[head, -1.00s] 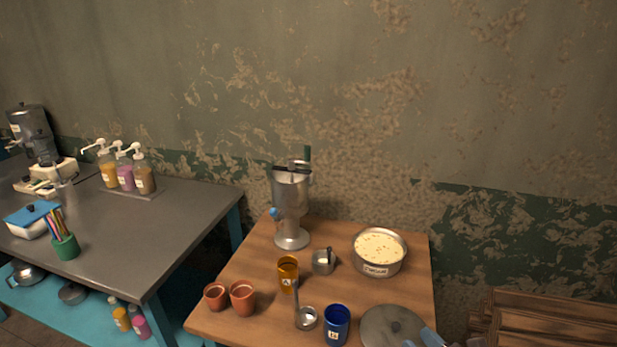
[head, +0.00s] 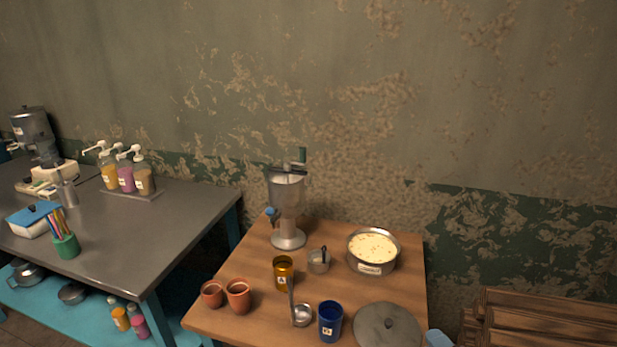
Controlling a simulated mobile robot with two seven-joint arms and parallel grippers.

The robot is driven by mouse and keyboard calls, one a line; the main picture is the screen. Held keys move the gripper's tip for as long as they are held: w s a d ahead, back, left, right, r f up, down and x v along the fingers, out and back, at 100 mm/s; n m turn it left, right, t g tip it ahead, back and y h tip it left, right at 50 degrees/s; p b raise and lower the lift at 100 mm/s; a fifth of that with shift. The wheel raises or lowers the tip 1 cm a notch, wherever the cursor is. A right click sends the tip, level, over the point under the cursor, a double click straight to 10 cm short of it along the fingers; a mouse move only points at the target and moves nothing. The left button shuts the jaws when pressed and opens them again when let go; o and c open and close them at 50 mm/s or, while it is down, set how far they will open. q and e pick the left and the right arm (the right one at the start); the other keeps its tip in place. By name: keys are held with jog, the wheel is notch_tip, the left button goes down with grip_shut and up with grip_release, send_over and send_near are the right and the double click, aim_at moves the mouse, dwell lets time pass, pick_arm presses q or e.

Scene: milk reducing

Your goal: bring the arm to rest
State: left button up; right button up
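A small blue-grey tip (head: 438,340), seemingly part of my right gripper, shows at the bottom edge, just right of the round grey lid (head: 388,328). The rest of that gripper is below the picture, so its opening cannot be told. It looks apart from the lid and empty as far as it shows. My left gripper is not in view.
The wooden table (head: 225,326) holds a metal dispenser (head: 287,205), a pan of creamy liquid (head: 372,249), a ladle (head: 301,315), a blue cup (head: 330,322), an amber cup (head: 283,271) and clay cups (head: 238,296). A grey counter (head: 170,225) stands left; wooden slats (head: 545,318) lie right.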

jog(key=s+d+f+m+g+h, duration=0.1)
jog(key=s+f+m+g+h, duration=0.1)
jog(key=s+f+m, duration=0.3)
jog(key=s+d+f+m+g+h, duration=0.1)
jog(key=s+f+m, duration=0.3)
jog(key=s+m, duration=0.7)
jog(key=m+g+h, duration=0.1)
jog(key=m, duration=0.3)
jog(key=shift+s+d+f+g+h, duration=0.15)
jog(key=shift+s+f+g+h, duration=0.1)
jog(key=shift+f+g+h, duration=0.1)
